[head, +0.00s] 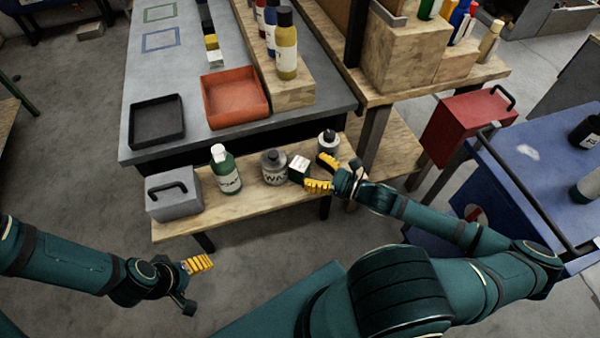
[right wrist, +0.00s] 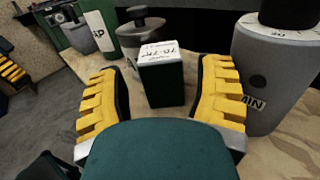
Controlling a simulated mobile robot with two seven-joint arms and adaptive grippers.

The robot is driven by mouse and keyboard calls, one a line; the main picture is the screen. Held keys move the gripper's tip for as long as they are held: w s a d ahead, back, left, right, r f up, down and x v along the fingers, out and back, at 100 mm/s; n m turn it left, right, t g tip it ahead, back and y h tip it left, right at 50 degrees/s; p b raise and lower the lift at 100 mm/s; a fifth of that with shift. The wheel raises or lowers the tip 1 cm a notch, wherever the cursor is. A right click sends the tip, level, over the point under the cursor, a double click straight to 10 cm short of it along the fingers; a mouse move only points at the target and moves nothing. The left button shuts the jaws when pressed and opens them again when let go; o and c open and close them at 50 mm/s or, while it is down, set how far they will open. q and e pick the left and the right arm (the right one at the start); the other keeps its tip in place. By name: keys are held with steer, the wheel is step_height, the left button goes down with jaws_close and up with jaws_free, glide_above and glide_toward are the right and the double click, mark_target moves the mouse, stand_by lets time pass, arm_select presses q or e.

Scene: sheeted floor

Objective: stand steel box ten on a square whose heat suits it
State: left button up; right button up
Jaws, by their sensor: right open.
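A small dark green box with a white, printed top (head: 299,166) stands on the wooden shelf (head: 262,205). In the right wrist view the box (right wrist: 162,75) stands upright between my right gripper's yellow fingers, a little ahead, with gaps on both sides. Its print looks like "70-7", but I cannot read it surely. My right gripper (head: 323,173) is open and empty. My left gripper (head: 194,285) is open over the floor at lower left. A grey box with a black handle (head: 173,196) stands at the shelf's left end. A green-outlined square (head: 160,13) and a blue-outlined square (head: 160,39) mark the grey bench.
A green bottle (head: 226,172), a grey canister (head: 273,168) and a grey bottle (head: 328,142) crowd the shelf; the grey bottle (right wrist: 272,75) is close by my right finger. A black tray (head: 158,122) and an orange tray (head: 236,97) sit on the bench (head: 190,75).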

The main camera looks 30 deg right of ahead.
steer(key=shift+x, duration=1.25)
steer(key=c, duration=1.1)
